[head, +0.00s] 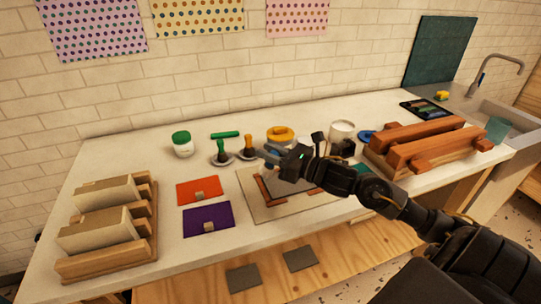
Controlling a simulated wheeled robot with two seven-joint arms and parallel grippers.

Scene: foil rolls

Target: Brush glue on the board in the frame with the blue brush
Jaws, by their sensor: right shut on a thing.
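My right gripper (272,156) is shut over the middle of the bench, with its arm coming in from the right. A small blue shape at its fingertips appears to be the blue brush (267,151); its bristles cannot be made out. The grey board (283,190) lies in a red-brown frame (263,190) on a beige mat (254,207), just below the gripper. My right arm hides much of the board and the frame's right side. A green brush (220,149) and a yellow-orange brush (249,144) stand in small dishes left of the gripper. My left gripper is out of view.
A white jar with a green lid (182,146) and a yellow-lidded tub (280,135) stand behind. Orange (199,187) and purple (204,222) sheets lie left of the mat. A wooden rack (150,240) fills the left end; a wooden press (425,145) stands right.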

